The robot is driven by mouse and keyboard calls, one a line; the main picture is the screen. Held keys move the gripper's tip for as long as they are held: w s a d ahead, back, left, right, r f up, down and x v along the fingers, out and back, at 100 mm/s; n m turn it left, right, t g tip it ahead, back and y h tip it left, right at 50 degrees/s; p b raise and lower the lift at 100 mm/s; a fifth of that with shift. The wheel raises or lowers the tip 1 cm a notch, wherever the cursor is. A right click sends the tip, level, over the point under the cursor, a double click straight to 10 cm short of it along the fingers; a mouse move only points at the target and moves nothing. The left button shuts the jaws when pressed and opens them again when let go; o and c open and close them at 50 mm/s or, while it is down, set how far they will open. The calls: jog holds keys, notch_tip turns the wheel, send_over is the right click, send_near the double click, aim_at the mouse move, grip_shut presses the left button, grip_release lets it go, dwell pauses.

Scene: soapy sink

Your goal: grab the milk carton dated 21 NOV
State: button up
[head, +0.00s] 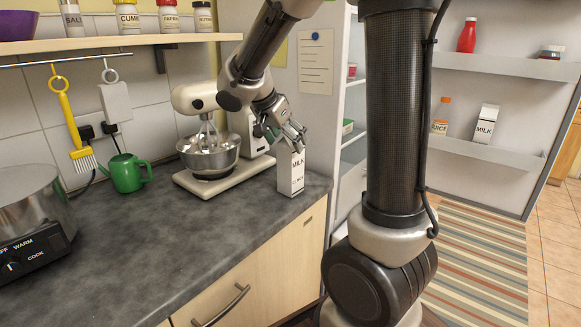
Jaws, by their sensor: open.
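A white milk carton (291,178) stands upright on the grey counter near its right end, labelled MILK. Small print low on its front is too small to read surely. My gripper (291,143) is open at the carton's top and hides part of it. I cannot tell whether the fingers are around the top or just in front of it. A second white MILK carton (486,124) stands in the fridge door shelf at right; no date is readable on it.
A stand mixer (222,165) with a steel bowl stands close left of the carton. A green watering can (127,173) and a cooker (35,215) are further left. The open fridge door (490,165) holds a juice bottle (441,118). The counter's front middle is clear.

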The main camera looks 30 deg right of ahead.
jog(key=x, duration=0.3)
jog(key=shift+d+f, duration=0.15)
grip_shut()
